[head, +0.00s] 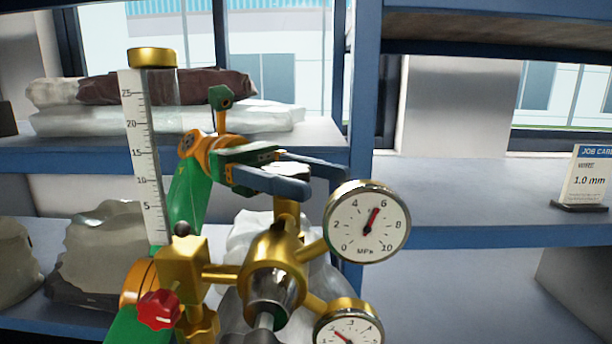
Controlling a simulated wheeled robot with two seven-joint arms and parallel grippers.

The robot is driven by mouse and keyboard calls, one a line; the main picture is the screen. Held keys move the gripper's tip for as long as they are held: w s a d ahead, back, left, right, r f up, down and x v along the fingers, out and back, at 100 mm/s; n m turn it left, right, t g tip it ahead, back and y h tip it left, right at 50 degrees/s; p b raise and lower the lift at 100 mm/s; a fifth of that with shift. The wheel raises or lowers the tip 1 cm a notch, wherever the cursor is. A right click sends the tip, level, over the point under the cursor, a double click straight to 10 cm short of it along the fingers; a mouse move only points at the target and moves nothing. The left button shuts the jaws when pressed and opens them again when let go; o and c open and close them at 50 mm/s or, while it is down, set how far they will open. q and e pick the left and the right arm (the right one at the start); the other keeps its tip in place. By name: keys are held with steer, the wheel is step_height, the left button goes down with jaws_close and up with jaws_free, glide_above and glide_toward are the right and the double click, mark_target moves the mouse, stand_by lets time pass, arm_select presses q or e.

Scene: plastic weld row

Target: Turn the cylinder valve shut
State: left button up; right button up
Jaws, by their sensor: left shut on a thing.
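The brass regulator (274,258) stands in front of me at lower centre. Its upper round gauge (367,222) has a red needle near 6 MPa; a lower gauge (348,328) is cut by the bottom edge. A brass part of the cylinder valve (287,210) shows behind the regulator. My left gripper (315,178) reaches in from the left behind the flow tube, with its grey fingers at the top of this brass part. It is shut on the valve, whose gripped part is mostly hidden by the fingers. My right gripper is out of view.
A clear flow tube (148,160) with a brass cap stands left of the regulator, above a red knob (158,310). Blue shelves (450,195) hold wrapped bags (165,105) and a job card (588,178). The right middle shelf is mostly clear.

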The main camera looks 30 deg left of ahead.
arm_select(q)
steer(key=o, duration=1.4)
steer(key=shift+d, duration=0.1)
steer(key=shift+c, duration=0.2)
